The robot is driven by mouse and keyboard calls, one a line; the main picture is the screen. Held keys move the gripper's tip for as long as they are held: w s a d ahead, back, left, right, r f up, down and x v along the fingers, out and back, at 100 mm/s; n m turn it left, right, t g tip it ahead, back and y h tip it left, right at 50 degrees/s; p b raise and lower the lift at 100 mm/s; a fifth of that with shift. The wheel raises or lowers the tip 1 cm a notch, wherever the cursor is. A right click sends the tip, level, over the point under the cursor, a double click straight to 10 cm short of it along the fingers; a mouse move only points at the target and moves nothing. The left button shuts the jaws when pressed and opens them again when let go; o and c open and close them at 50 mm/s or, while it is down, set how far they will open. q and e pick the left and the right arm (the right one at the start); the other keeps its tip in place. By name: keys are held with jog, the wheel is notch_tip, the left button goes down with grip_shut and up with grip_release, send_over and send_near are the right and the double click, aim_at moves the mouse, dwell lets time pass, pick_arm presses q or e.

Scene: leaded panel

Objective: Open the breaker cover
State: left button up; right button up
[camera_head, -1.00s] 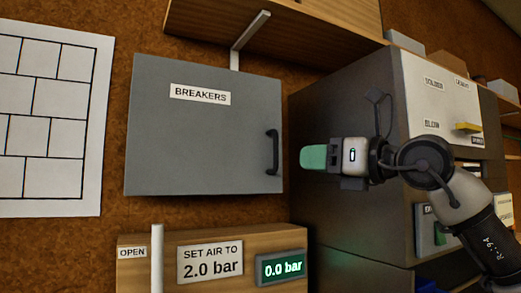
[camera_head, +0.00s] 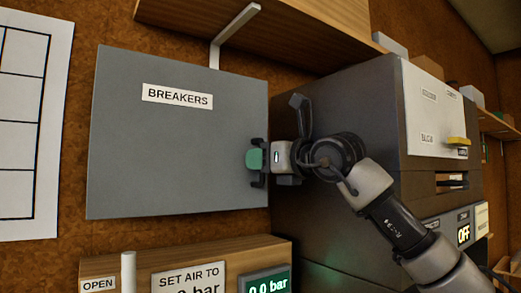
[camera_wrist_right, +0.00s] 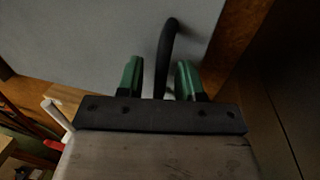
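The breaker cover (camera_head: 170,150) is a grey panel labelled BREAKERS, shut flat over its box on the brown wall. Its black bar handle (camera_wrist_right: 166,55) stands near the cover's right edge. My right gripper (camera_head: 256,160) is at the handle in the head view and hides its middle. In the right wrist view, the two green fingers of my right gripper (camera_wrist_right: 160,78) are apart, one on each side of the handle, with gaps between. My left gripper is not in view.
A wooden shelf (camera_head: 185,20) with a white bracket (camera_head: 230,38) is above the cover. A dark cabinet (camera_head: 350,95) stands close on the right. Below is a wooden box with a SET AIR TO sign (camera_head: 188,279) and a white upright lever (camera_head: 128,272).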

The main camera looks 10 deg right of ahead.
jog(key=shift+w, duration=0.2)
jog(key=shift+c, duration=0.6)
jog(key=shift+a, duration=0.1)
grip_shut()
jog(key=shift+s, duration=0.1)
